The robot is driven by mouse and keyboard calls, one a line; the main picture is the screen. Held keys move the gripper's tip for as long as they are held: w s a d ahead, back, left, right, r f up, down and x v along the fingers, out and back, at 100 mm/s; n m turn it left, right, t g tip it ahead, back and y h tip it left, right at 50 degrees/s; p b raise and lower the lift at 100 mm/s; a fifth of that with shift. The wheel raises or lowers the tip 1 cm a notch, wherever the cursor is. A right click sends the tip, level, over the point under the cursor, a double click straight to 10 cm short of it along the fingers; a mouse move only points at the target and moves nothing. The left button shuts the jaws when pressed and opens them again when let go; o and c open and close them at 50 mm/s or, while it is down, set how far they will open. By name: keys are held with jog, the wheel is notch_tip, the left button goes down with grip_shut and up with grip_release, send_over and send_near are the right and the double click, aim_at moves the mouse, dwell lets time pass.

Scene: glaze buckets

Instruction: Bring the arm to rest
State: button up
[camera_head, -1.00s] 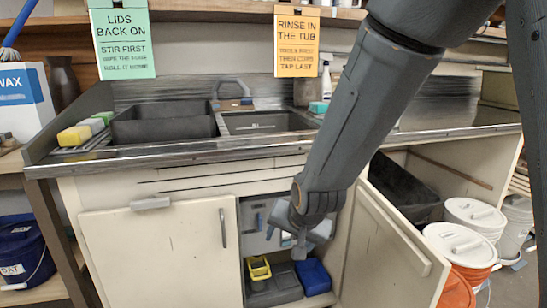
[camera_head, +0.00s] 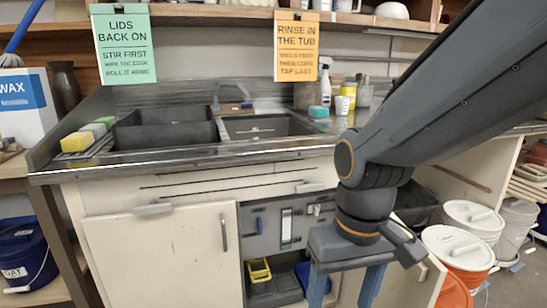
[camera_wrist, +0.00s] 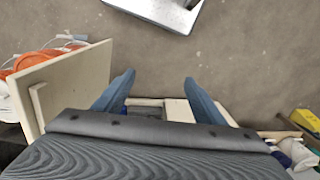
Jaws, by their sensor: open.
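My arm reaches in from the right in the head view and bends down at the wrist. My gripper (camera_head: 343,296) points downward in front of the sink cabinet, its two blue-grey fingers spread apart with nothing between them. In the wrist view, my gripper (camera_wrist: 158,80) also shows open and empty, with the bare floor (camera_wrist: 230,60) beyond the fingertips. The open right cabinet door (camera_wrist: 75,80) stands to the left there, apart from the fingers. In the head view, my arm hides part of that door and of the cabinet opening.
The sink counter (camera_head: 190,160) runs across the middle, above a closed left cabinet door (camera_head: 160,255). A yellow container (camera_head: 259,270) sits inside the open cabinet. White-lidded orange buckets (camera_head: 458,248) stand at right. A dark blue bucket (camera_head: 22,252) is at far left.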

jog(key=d+r+m+p, duration=0.2)
jog(key=d+r+p, duration=0.6)
jog(key=p, duration=0.7)
jog(key=shift+d+r+m+h, duration=0.15)
jog(key=shift+r+m+h, duration=0.15)
jog(key=shift+r, duration=0.05)
